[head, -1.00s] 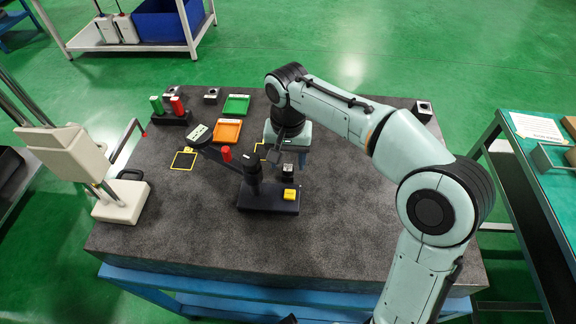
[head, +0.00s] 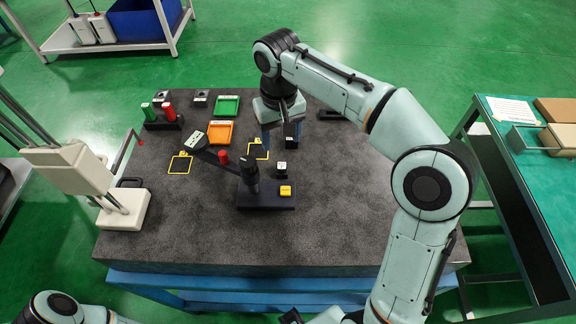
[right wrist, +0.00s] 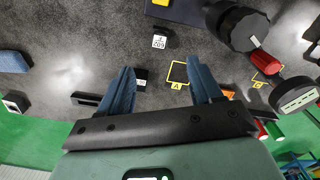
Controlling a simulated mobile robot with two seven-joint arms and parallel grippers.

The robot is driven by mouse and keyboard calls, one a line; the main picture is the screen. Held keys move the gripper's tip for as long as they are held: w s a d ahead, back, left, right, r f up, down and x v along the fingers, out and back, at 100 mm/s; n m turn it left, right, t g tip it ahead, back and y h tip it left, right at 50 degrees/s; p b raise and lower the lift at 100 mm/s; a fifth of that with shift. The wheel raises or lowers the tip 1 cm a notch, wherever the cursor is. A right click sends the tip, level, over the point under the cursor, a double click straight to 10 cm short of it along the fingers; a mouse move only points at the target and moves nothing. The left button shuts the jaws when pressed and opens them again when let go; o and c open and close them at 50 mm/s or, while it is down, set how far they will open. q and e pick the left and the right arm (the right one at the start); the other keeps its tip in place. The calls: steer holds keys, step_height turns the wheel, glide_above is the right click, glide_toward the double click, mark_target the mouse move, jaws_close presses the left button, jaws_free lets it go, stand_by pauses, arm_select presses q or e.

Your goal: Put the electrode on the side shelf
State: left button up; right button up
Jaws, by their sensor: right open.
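I cannot tell which piece is the electrode. One small dark block with a white lettered top (head: 281,168) stands behind the black stand and shows in the right wrist view (right wrist: 159,41). A second dark block (head: 291,142) with a white label stands by my right gripper (head: 281,132); in the right wrist view this block (right wrist: 141,78) appears between the blue fingers (right wrist: 162,68). My right gripper is open, with nothing held. A teal-topped side table (head: 497,107) is at the right; I cannot tell whether it is the side shelf. My left gripper is not visible.
A black stand (head: 266,202) with a post and arm occupies the middle. Orange (head: 219,143) and green (head: 226,106) trays and a rack of red and green cylinders (head: 164,124) lie behind. A beige machine (head: 70,172) stands left. The front grey surface is clear.

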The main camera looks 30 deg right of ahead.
steer(key=b, duration=0.1)
glide_above(282, 165)
steer(key=f, duration=0.6)
steer(key=shift+s+a+f, duration=0.1)
steer(key=shift+s+f, duration=0.1)
steer(key=shift+f, duration=0.05)
steer(key=shift+w+f+b, duration=0.15)
steer(key=shift+f+b, duration=0.25)
steer(key=shift+f, duration=2.5)
steer(key=c, duration=1.1)
arm_select(q)
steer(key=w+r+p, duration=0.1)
steer(key=p, duration=0.1)
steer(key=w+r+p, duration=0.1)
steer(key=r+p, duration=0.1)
steer(key=shift+p, duration=0.3)
arm_select(e)
step_height(282, 165, up, 20)
